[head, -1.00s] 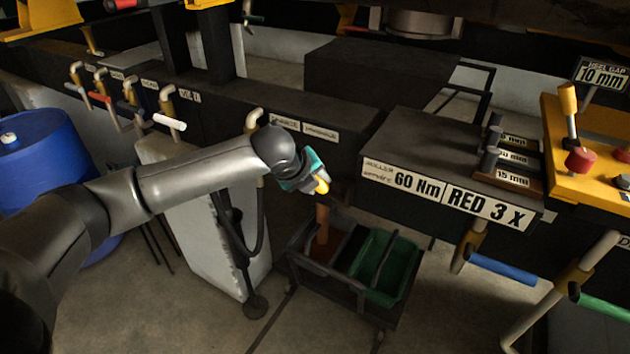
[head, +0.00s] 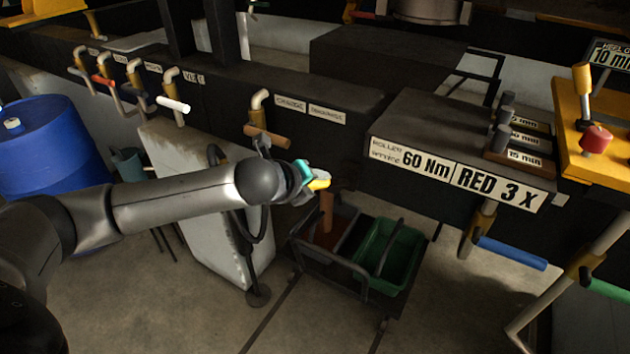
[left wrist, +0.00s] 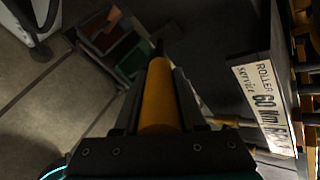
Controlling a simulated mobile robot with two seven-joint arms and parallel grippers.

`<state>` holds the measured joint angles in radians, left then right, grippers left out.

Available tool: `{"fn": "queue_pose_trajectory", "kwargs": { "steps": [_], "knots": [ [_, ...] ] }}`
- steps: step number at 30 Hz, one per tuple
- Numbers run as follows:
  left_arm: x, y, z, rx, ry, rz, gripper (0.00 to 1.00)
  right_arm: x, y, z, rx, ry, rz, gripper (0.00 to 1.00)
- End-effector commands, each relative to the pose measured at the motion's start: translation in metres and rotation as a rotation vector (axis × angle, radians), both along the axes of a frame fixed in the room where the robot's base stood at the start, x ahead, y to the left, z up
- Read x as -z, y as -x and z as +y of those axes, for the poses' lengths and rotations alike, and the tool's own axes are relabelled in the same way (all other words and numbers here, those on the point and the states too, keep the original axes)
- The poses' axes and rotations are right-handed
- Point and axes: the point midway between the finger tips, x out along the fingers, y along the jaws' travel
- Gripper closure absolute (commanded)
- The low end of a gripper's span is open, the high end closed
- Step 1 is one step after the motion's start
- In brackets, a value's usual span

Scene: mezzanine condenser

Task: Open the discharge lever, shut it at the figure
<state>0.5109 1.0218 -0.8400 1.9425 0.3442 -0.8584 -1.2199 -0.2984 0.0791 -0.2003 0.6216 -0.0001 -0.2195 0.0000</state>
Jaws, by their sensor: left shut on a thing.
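My left gripper (head: 312,184) is shut on a yellow rod-like handle (head: 319,184), held in the air in front of the dark bench. In the left wrist view the yellow handle (left wrist: 158,95) lies between the fingers, and a dark tip shows at its far end. My right gripper is not in view.
A cart (head: 352,289) with brown and green bins stands below my gripper. The sign (head: 452,173) reads "60 Nm" and "RED 3 X". Blue-handled (head: 511,253) and green-handled pipes are at right. A blue barrel (head: 50,148) and a pale block (head: 190,205) are at left.

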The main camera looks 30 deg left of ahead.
Motion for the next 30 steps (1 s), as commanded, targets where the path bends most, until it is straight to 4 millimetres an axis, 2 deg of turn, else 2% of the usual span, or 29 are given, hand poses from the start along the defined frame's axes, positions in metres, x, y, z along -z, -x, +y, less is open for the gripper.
{"fn": "queue_pose_trajectory", "kwargs": {
  "steps": [2,3,10,20,26,30],
  "knots": [
    [0.000,0.000,0.000,-0.001,0.003,0.001,1.00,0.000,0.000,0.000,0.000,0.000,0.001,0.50],
    [0.000,0.000,0.000,-0.001,0.003,0.001,0.56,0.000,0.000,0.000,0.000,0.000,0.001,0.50],
    [0.000,0.000,0.000,-0.001,0.002,0.000,0.31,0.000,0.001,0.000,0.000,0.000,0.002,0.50],
    [-0.002,0.002,0.000,0.000,0.000,0.001,0.31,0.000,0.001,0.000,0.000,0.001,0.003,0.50],
    [-0.015,0.019,0.003,0.000,-0.003,0.001,0.31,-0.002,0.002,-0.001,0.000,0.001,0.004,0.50],
    [-0.029,0.037,0.004,0.001,-0.004,0.002,0.31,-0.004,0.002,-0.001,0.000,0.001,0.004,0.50]
  ]
}}
